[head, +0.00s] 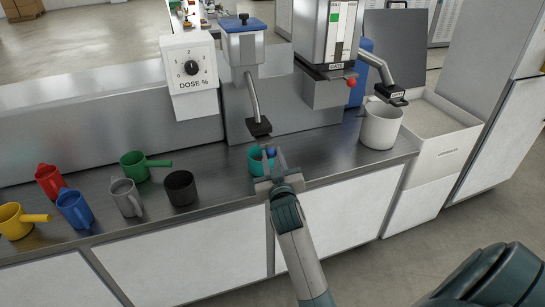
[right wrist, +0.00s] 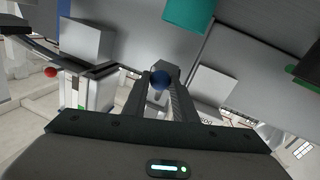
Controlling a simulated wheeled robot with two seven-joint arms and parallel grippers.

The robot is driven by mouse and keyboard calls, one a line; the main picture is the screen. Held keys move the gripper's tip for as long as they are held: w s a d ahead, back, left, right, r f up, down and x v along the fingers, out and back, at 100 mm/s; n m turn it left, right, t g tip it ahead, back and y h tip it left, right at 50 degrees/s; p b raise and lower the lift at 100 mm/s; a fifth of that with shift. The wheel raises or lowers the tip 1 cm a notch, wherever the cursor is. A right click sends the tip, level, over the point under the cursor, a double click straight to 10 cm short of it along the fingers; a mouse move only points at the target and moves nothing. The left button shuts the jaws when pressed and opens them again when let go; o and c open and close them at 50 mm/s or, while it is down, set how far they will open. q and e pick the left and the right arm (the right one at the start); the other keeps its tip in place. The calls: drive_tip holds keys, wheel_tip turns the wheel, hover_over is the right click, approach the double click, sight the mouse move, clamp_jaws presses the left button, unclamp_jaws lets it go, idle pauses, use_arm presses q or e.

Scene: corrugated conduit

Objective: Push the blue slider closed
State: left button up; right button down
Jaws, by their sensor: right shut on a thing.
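My right gripper (head: 270,160) reaches up from the bottom of the head view and is shut on the knob. What the knob is attached to is hidden. The teal cup (right wrist: 190,12) shows at the top edge there. My left gripper is not in view.
Several coloured mugs stand at the left, including a black cup (head: 181,188). A spout (head: 258,126) hangs above the teal cup. A white mug (head: 380,124) stands at the right under another spout (head: 390,92). A red knob (head: 351,81) sticks out from the gate unit.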

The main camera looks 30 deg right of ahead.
sight(267, 146)
drive_tip(key=x, duration=0.4)
drive_tip(key=shift+w+a+b, duration=0.3)
drive_tip(key=shift+w+b, duration=0.05)
drive_tip(key=shift+w, duration=0.15)
drive_tip(key=shift+r, duration=0.15)
drive_tip(key=c, duration=1.4)
unclamp_jaws()
drive_tip(key=shift+w, duration=0.1)
drive_tip(key=shift+c, duration=0.2)
drive_tip(key=shift+w+f, duration=0.15)
drive_tip(key=shift+f, duration=0.05)
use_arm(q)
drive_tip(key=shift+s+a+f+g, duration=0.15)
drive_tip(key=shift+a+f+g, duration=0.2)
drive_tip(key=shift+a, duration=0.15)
use_arm(e)
drive_tip(key=shift+r, duration=0.1)
